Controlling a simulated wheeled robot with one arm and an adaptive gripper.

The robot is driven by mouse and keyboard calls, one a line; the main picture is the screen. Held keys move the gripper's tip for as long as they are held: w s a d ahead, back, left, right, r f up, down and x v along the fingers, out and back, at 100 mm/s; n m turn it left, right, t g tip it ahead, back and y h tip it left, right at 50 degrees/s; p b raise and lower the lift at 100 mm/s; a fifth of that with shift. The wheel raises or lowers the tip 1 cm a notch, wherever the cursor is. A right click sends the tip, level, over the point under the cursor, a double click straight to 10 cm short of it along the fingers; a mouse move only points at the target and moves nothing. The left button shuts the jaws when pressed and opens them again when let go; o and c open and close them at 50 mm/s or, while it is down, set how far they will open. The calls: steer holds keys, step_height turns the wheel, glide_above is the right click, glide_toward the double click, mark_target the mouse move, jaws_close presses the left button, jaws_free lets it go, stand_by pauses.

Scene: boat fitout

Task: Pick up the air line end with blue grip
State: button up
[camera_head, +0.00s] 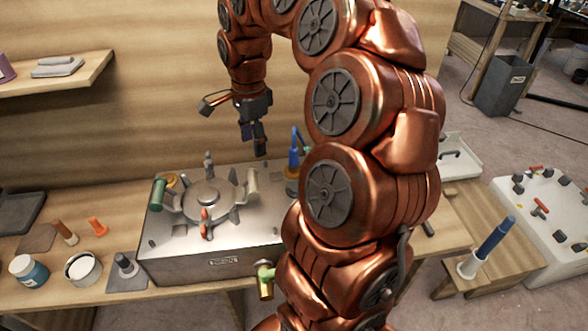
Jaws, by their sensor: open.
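A blue upright grip (294,155) with a thin curved blue piece at its top stands at the right rear of the metal box on the bench; it looks like the air line end. Its base is dark with a brass-coloured part, and my arm hides what lies to its right. My gripper (254,146) hangs pointing down above the back of the box, a little left of the blue grip. It is open, with nothing visible between its fingers, and apart from the grip.
The metal box (215,264) carries a round fixture (207,198) with several handles. A blue cylinder on a white base (497,238) stands on a right-hand bench. A wooden wall rises behind.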

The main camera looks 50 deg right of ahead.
mark_target(294, 143)
steer(key=d+f+m, duration=0.1)
steer(key=d+m, duration=0.2)
steer(key=d, duration=0.1)
steer(key=d+f+m+b, duration=0.1)
steer(key=d+f+m, duration=0.1)
steer(key=d, duration=0.3)
steer(key=w+d+f+m+b, duration=0.1)
steer(key=d+f+m, duration=0.1)
steer(key=d+m, duration=0.2)
steer(key=shift+w+d+f, duration=0.1)
steer(key=shift+d+f, duration=0.05)
steer(key=shift+d, duration=0.15)
steer(key=shift+d+f+m, duration=0.15)
steer(key=shift+d+m, duration=0.1)
steer(key=shift+m, duration=0.05)
steer(key=shift+f+p, duration=0.35)
steer(key=shift+f, duration=0.8)
steer(key=shift+s+a+f+p, duration=0.15)
steer(key=shift+s+f+p, duration=0.2)
steer(key=shift+f+p, duration=0.8)
steer(key=shift+f, duration=1.45)
steer(key=shift+s, duration=0.1)
jaws_close()
